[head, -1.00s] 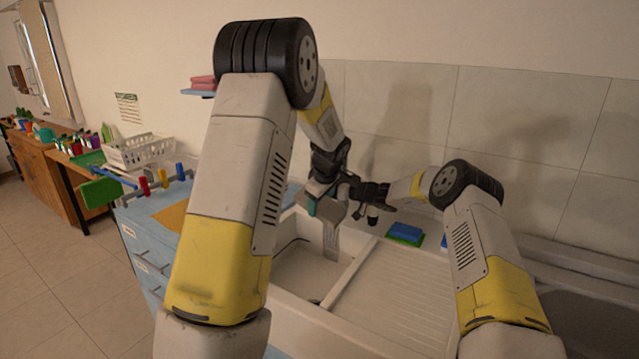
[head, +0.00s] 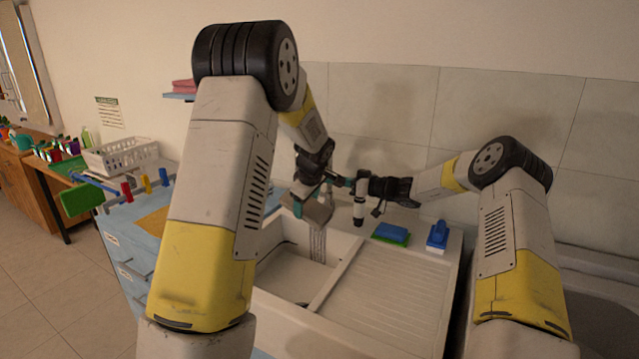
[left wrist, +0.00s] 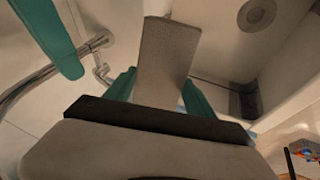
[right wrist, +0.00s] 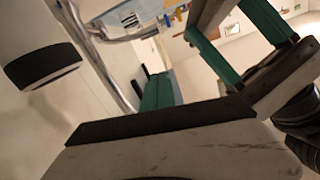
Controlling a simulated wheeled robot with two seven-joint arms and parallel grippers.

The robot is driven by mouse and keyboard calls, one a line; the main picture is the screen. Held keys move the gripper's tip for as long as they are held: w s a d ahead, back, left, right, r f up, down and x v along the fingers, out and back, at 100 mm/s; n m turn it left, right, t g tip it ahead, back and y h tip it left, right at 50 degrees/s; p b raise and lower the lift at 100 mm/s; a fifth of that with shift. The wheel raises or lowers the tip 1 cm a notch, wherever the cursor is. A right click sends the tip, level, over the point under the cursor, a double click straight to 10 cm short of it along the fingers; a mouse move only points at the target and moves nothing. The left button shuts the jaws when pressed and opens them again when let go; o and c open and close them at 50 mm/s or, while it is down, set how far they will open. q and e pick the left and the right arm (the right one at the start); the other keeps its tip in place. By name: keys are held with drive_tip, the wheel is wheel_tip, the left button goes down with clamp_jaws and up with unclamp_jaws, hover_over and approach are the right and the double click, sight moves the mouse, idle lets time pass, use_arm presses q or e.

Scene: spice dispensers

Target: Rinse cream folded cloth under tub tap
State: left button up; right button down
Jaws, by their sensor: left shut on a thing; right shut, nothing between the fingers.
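The cloth shows as a grey-beige flat rectangle (left wrist: 166,60), held between the green fingers of my left gripper (left wrist: 160,92). In the head view, my left gripper (head: 325,180) holds the cloth (head: 317,211) over the left basin of the white tub (head: 285,270). A pale streaked strip, perhaps running water (head: 318,245), shows below the cloth. The chrome tap (left wrist: 45,80) lies left of the cloth in the left wrist view. My right gripper (right wrist: 160,95) is shut and empty beside the tap pipe (right wrist: 105,55); its fingertips are close to my left gripper.
A blue sponge on a green one (head: 391,233) and a blue-handled item (head: 437,235) stand on the tub's back edge. A ribbed drainboard (head: 385,295) fills the right side. A white basket (head: 120,155) stands on the left counter. A wall lies close behind.

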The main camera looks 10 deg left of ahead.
drive_tip(key=s+d+f+m+g+h, duration=0.1)
drive_tip(key=d+m+h, duration=0.2)
drive_tip(key=m, duration=1.4)
drive_tip(key=s+d+f+m+g+h, duration=0.1)
drive_tip(key=s+d+f+m+h, duration=0.15)
drive_tip(key=m, duration=1.45)
drive_tip(key=x, duration=1.9)
drive_tip(key=shift+w+a+r, duration=0.1)
drive_tip(key=shift+w+r, duration=0.2)
drive_tip(key=shift+r, duration=0.1)
drive_tip(key=r, duration=0.3)
drive_tip(key=shift+w+a+r+y, duration=0.1)
drive_tip(key=shift+w+a+y, duration=0.15)
drive_tip(key=shift+a, duration=0.05)
drive_tip(key=shift+r, duration=0.4)
